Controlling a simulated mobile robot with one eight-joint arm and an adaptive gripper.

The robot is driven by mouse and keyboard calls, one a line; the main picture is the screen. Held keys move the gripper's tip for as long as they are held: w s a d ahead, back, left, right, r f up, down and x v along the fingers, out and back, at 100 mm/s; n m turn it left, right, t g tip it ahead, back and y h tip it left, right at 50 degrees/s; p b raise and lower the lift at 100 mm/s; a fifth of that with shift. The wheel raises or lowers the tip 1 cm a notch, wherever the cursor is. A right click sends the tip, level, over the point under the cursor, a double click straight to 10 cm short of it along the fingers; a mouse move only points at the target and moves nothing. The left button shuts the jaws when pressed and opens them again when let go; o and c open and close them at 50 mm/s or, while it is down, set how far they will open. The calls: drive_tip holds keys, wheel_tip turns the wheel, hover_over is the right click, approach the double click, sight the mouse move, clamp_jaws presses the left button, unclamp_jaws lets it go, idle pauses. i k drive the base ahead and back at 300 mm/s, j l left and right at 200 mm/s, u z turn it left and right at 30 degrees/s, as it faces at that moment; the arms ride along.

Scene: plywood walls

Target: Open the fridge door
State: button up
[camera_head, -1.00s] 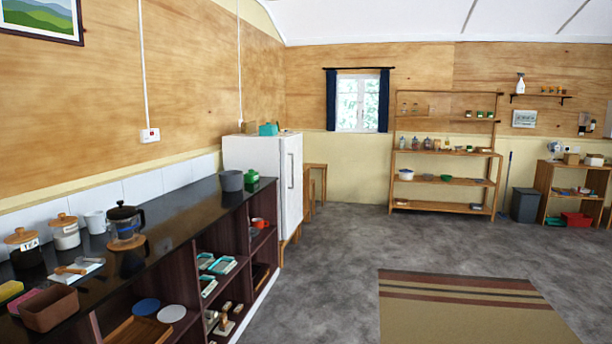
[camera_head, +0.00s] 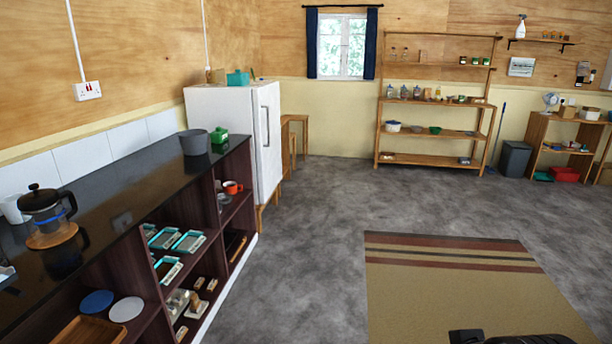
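The white fridge (camera_head: 226,128) stands against the left plywood wall at the far end of the dark counter. Its door (camera_head: 267,140) faces right into the room and looks shut. A long vertical handle (camera_head: 266,126) shows on the door. A black part at the bottom right edge, over the rug, looks like part of my own arm. My gripper's fingers cannot be made out, so its state does not show.
The dark counter (camera_head: 112,206) with open shelves runs along the left up to the fridge. A wooden stool (camera_head: 294,120) stands behind the fridge. Grey floor (camera_head: 315,215) is clear in front of the door. A striped rug (camera_head: 450,290) lies at right. A wooden shelf unit (camera_head: 430,160) stands at the back.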

sight(269, 162)
drive_tip(key=i, duration=4.4)
